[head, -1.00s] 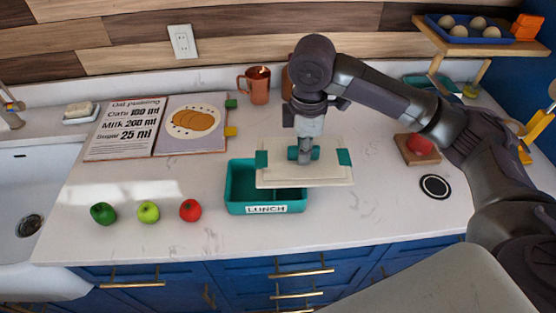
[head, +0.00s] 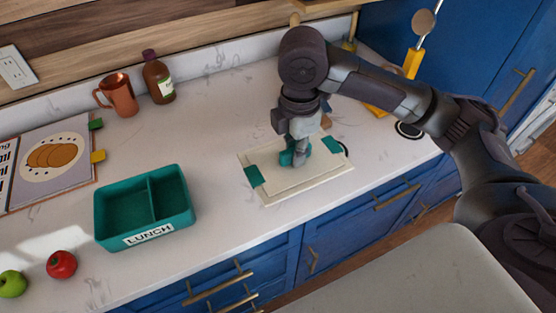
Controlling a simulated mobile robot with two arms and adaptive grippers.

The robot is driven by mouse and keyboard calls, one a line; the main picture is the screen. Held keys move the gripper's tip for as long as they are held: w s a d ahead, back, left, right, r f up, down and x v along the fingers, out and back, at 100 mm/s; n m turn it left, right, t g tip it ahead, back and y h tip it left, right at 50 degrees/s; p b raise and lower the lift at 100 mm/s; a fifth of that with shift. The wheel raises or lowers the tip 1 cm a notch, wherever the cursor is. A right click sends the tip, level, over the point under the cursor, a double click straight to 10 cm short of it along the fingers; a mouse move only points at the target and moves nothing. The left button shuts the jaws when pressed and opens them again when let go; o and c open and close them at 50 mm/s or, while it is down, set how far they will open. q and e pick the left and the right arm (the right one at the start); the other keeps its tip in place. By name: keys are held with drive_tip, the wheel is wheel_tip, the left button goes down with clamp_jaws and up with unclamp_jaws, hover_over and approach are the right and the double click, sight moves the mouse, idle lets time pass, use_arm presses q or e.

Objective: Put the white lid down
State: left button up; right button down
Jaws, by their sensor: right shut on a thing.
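The white lid (head: 296,183) with teal clips is to the right of the lunch box, over the counter. My right gripper (head: 299,160) points down and is shut on the lid's teal handle (head: 288,157). The lid looks flat and low, but I cannot tell whether it touches the counter. The teal lunch box (head: 121,240) stands open with its two compartments empty. My left gripper is not in view.
A red apple (head: 61,264) and a green apple (head: 11,284) lie at the left. An open recipe book (head: 52,160), a copper mug (head: 120,95) and a brown bottle (head: 158,80) stand behind. Bare counter (head: 215,150) lies between box and lid.

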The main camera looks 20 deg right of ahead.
sight(268, 151)
drive_tip(key=w+a+f, duration=0.2)
drive_tip(key=w, duration=0.1)
drive_tip(key=w+a+f+p, duration=0.1)
drive_tip(key=a, duration=0.1)
drive_tip(key=shift+w, duration=0.3)
drive_tip(key=w+f, duration=0.1)
drive_tip(key=w+a+f, duration=0.2)
drive_tip(key=shift+w+a+p, duration=0.25)
drive_tip(key=shift+w+p, duration=0.1)
drive_tip(key=shift+w, duration=0.05)
drive_tip(key=shift+w+a+f, duration=0.1)
drive_tip(key=shift+w+f, duration=0.05)
drive_tip(key=shift+w, duration=0.1)
wheel_tip(268, 151, down, 4)
drive_tip(key=shift+r+p, duration=0.15)
drive_tip(key=shift+p, duration=0.35)
drive_tip(key=shift+f, duration=0.25)
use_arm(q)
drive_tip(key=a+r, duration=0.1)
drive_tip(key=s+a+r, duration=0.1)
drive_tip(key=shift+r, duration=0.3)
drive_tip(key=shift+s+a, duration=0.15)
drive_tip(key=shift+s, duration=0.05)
use_arm(e)
drive_tip(key=shift+a+f, duration=0.1)
drive_tip(key=shift+f, duration=0.05)
drive_tip(key=c, duration=1.1)
unclamp_jaws()
